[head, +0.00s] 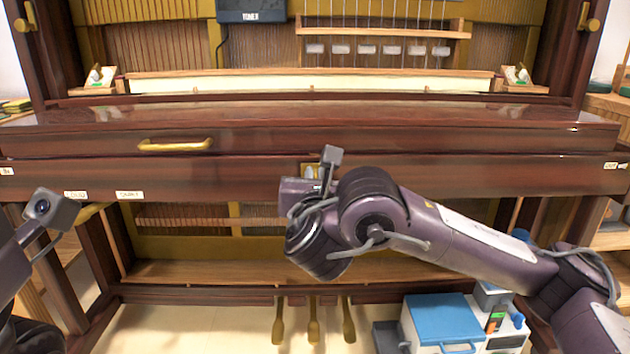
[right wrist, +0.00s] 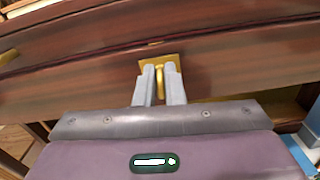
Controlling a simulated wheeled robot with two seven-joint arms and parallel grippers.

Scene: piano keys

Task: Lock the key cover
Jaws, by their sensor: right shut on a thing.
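The key cover (head: 400,143) is a dark brown wooden front panel, lying closed, with a brass handle (head: 175,145) at its left. A small brass lock plate (head: 306,170) sits at the middle of the rail below it and also shows in the right wrist view (right wrist: 178,62). A thin upright brass key (right wrist: 159,79) stands out from the plate. My right gripper (right wrist: 160,76) is at the plate, its two grey fingers shut on the key. In the head view my wrist hides most of this contact. My left arm is at the lower left; its fingers do not show.
Brass pedals (head: 313,322) are below. A blue-lidded box (head: 437,318) stands on the floor at the lower right, under my right arm. A dark device (head: 251,10) hangs above the keyboard. Small labels mark the rail at left and right. The space before the cover's left half is clear.

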